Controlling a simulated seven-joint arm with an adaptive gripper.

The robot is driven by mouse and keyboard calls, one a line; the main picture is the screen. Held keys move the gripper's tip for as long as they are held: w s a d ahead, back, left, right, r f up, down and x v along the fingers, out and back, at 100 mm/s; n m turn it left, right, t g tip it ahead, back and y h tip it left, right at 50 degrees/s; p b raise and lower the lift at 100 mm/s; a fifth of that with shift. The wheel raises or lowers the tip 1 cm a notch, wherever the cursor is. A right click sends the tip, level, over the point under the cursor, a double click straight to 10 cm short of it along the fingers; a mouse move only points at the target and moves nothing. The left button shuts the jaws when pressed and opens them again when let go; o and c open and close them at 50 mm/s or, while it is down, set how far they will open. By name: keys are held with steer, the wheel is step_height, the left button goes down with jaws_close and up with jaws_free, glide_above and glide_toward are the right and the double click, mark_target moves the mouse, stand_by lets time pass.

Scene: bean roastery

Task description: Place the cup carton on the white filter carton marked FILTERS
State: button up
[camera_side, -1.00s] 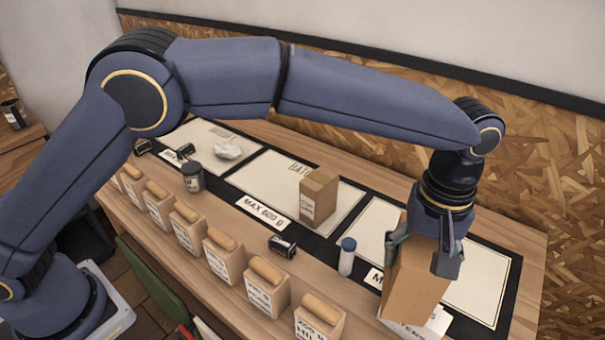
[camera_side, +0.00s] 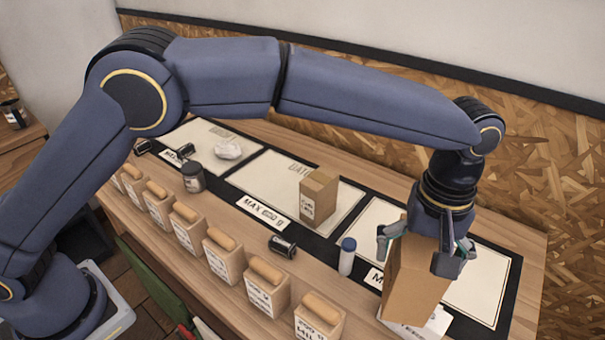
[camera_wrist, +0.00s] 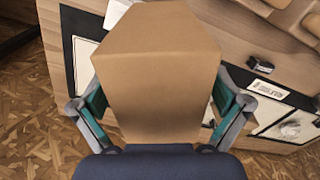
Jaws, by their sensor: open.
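The tall brown cup carton (camera_side: 414,285) stands upright on the white filter carton (camera_side: 437,322) near the front right of the bench. Most of the filter carton is hidden beneath it, and its marking cannot be read fully. My gripper (camera_side: 425,255) is open around the top of the cup carton, one finger on each side. In the wrist view the cup carton (camera_wrist: 160,85) fills the middle, with gaps between it and the teal-padded fingers.
A smaller brown carton (camera_side: 319,196) stands on the middle pale panel. A blue-capped white bottle (camera_side: 347,257) stands just left of the cup carton.

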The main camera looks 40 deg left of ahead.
step_height(320, 180, up, 12)
steer(key=shift+a+f, duration=0.1)
steer(key=shift+f, duration=0.05)
steer(key=a+r+m+t+h, duration=0.1)
steer(key=a+r, duration=0.3)
steer(key=a, duration=0.7)
steer(key=a+r+m+t, duration=0.1)
steer(key=a+r, duration=0.3)
steer(key=a, duration=0.6)
steer(key=s+a+f+m+t, duration=0.1)
steer(key=s+a+f, duration=0.2)
steer(key=s+a, duration=0.2)
steer(key=s+a+f+t, duration=0.1)
steer(key=s+a+f, duration=0.1)
steer(key=s+a, duration=0.4)
steer(key=s+a+f+m+t+y, duration=0.1)
steer(key=s+a+f, duration=0.2)
steer(key=s+a, duration=0.3)
steer(key=shift+s+a+f+m+t, duration=0.25)
steer(key=shift+a+f+m+t, duration=0.05)
steer(key=shift+a+f, duration=0.1)
